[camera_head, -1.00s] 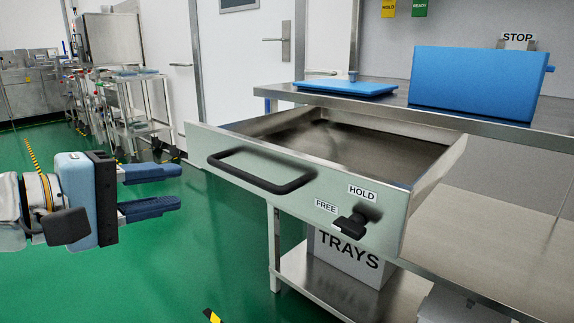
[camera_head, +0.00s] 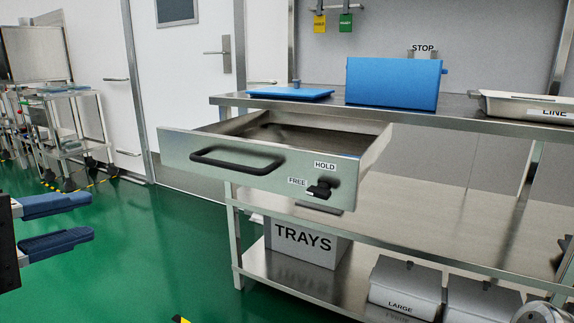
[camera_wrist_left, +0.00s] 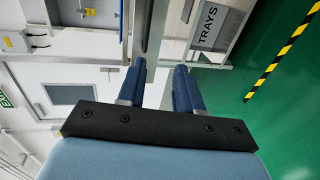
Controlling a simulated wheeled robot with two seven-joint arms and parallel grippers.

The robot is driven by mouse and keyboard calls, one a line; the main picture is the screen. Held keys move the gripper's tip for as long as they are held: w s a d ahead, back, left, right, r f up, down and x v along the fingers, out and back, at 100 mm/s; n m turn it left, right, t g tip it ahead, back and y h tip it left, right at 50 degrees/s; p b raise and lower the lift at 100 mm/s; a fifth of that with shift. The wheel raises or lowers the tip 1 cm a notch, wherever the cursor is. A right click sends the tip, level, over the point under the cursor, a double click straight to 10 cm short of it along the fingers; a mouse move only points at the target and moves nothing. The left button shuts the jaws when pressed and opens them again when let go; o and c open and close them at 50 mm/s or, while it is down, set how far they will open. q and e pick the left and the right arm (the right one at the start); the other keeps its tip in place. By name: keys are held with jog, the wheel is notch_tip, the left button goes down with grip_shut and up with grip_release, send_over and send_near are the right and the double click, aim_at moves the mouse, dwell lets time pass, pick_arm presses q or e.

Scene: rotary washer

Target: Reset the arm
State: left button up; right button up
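My left gripper (camera_head: 58,224) is at the left edge of the head view, over the green floor and left of the drawer. Its two blue fingers are apart with nothing between them. They also show apart in the left wrist view (camera_wrist_left: 158,88). The pulled-out steel drawer (camera_head: 258,168) has a black handle (camera_head: 237,161) and a black knob (camera_head: 319,190) near HOLD and FREE labels. The gripper touches neither. A rounded grey piece at the bottom right corner may be part of my right arm. The right gripper's fingers do not show.
A steel bench (camera_head: 455,112) carries a blue lid (camera_head: 290,93), a blue box (camera_head: 394,83) and a LINE tray (camera_head: 525,106). The lower shelf (camera_head: 283,275) holds a TRAYS box (camera_head: 303,243) and a LARGE box (camera_head: 405,287). Green floor is clear left of the bench.

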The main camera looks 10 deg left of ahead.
pick_arm(q)
jog(key=w+f+m+g+y+p, duration=0.1)
jog(key=w+f+g+p, duration=0.3)
jog(key=w+f, duration=1.05)
jog(key=w+d+f+m+g+p, duration=0.2)
jog(key=w+f, duration=0.1)
jog(key=f, duration=0.5)
jog(key=w+d+f+m+g+p, duration=0.1)
jog(key=w+d+f+g, duration=0.1)
jog(key=w+f, duration=0.35)
jog(key=s+d+f+m+g+p, duration=0.2)
jog(key=s+d+f, duration=0.2)
jog(key=f, duration=0.5)
jog(key=s+d+f+m+g+p, duration=0.1)
jog(key=s+d+f+m+p, duration=0.2)
jog(key=f, duration=0.6)
jog(key=s+d+f+m+g+p, duration=0.1)
jog(key=s+d+f+m+g, duration=0.2)
jog(key=s+d+f, duration=0.5)
jog(key=s+f, duration=0.1)
jog(key=s, duration=0.2)
jog(key=shift+s+m, duration=0.3)
jog(key=shift+s, duration=0.05)
jog(key=shift+d+r, duration=0.1)
jog(key=shift+r, duration=0.05)
